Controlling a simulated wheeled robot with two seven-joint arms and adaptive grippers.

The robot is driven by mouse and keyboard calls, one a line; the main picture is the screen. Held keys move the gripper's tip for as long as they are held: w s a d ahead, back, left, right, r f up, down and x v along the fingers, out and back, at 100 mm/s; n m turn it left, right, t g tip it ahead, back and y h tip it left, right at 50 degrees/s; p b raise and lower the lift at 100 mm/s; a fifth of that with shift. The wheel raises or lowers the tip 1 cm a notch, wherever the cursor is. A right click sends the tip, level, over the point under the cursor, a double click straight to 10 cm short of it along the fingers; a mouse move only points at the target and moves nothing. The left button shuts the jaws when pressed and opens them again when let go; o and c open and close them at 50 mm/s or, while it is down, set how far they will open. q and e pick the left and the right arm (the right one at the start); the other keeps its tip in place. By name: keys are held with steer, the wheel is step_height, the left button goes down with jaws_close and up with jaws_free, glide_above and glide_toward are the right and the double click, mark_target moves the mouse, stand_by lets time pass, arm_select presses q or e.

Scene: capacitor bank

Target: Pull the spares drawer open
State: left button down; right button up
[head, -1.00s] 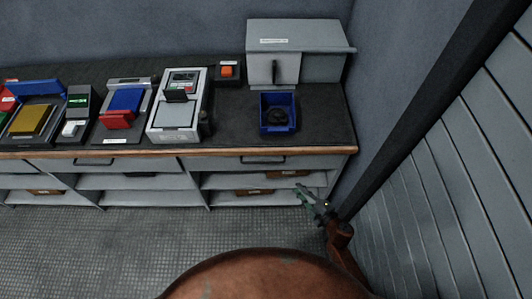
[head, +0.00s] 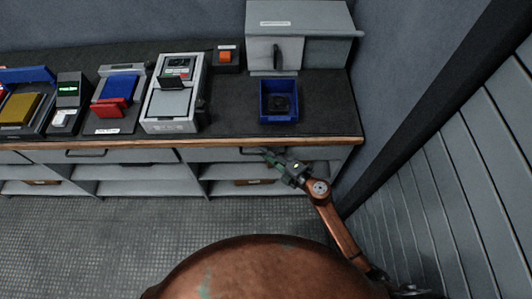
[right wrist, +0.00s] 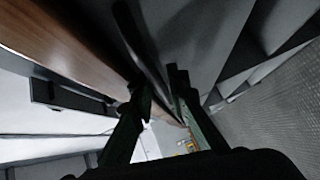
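The drawer under the right part of the counter (head: 220,154) has a pale front and is closed; I cannot read a label on it. Its dark bar handle (head: 248,151) is partly covered by my right gripper (head: 268,156), which reaches in from the lower right. In the right wrist view, the handle bar (right wrist: 143,48) runs down towards the space between the two fingers of my right gripper (right wrist: 160,80). The fingers stand apart, with a gap visible; I cannot tell whether they touch the bar. My left gripper is not in view.
Another closed drawer with a handle (head: 85,153) is further left. Above, the wooden counter edge (head: 220,142) overhangs slightly. A blue bin (head: 279,118) stands on the counter. Open shelves lie below. A grey slatted panel (head: 450,190) stands close on the right.

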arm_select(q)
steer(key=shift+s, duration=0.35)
arm_select(e)
jaws_close()
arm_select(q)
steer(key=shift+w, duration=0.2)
